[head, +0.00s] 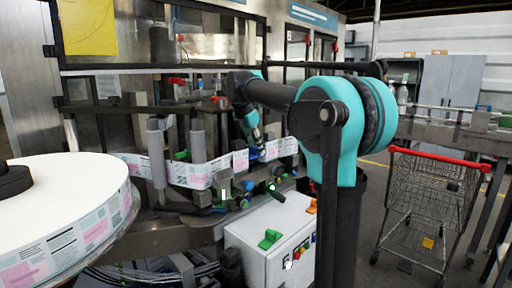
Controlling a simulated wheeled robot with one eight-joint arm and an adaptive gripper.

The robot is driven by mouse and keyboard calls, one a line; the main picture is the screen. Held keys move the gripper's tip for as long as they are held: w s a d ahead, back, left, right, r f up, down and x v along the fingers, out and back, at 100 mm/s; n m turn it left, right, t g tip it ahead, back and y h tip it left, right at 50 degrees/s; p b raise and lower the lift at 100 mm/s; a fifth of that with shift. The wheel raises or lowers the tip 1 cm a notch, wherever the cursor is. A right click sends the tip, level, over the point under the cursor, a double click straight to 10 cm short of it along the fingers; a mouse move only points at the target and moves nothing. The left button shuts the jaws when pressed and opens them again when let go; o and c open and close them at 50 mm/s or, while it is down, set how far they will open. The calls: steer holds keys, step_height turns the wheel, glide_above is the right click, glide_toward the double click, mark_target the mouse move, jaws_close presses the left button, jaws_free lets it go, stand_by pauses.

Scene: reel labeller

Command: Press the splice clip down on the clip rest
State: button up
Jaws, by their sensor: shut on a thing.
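My gripper (257,145) is at the label web in the middle of the head view, pointing down, with its jaws shut on a small blue thing (262,154). This appears to be the splice clip, though it is small and partly hidden by the fingers. The printed label web (200,172) runs behind and below the gripper, between grey rollers. The clip rest cannot be picked out with certainty; the clip is close to the web, and I cannot tell whether it touches anything beneath.
A large white label reel (65,215) stands at the left. A white box (272,240) with a green clip-like part (270,239) and an orange one (311,206) is below the web. Green and blue knobs crowd the machine front. A cart (425,205) stands right on open floor.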

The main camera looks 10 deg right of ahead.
mark_target(255, 154)
steer(key=shift+f, duration=1.75)
steer(key=shift+f, duration=0.25)
stand_by(0.3)
steer(key=o, duration=1.1)
steer(key=v, duration=1.2)
steer(key=shift+d+r, duration=0.1)
